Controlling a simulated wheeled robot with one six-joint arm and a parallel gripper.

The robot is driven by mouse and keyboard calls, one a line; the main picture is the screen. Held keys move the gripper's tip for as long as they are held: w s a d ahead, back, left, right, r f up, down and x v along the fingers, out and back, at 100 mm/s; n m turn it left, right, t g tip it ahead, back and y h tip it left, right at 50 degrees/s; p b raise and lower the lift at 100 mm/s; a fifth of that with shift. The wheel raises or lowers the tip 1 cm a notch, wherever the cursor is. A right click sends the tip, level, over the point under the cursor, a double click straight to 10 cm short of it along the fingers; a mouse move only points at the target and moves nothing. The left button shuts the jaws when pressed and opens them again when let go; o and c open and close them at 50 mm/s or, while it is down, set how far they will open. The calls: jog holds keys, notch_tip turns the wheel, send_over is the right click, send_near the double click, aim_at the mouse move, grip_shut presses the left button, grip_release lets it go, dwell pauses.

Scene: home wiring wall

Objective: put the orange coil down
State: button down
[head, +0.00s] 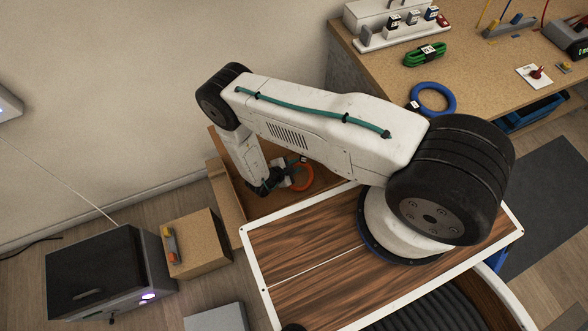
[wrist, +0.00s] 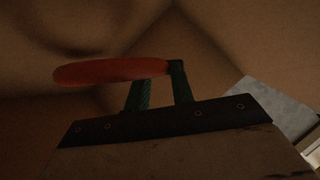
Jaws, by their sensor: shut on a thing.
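The orange coil (head: 309,180) is low inside an open cardboard box (head: 222,196) on the floor, in the head view. My gripper (wrist: 161,80) is shut on the coil's edge, near its right end in the wrist view. There the coil (wrist: 108,71) shows nearly edge-on as a flat red-orange band, with brown box walls behind it. In the head view my arm reaches down into the box and partly hides the coil. I cannot tell whether the coil touches the box floor.
A workbench (head: 378,72) at the upper right holds a green coil (head: 425,55) and a blue coil (head: 433,98). A smaller closed box (head: 196,245) and a black cabinet (head: 105,270) stand left of the open box. A pale flat piece (wrist: 262,108) lies right of my gripper.

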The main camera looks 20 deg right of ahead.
jog(key=shift+f, duration=1.3)
jog(key=c, duration=1.2)
grip_release()
jog(key=v, duration=1.2)
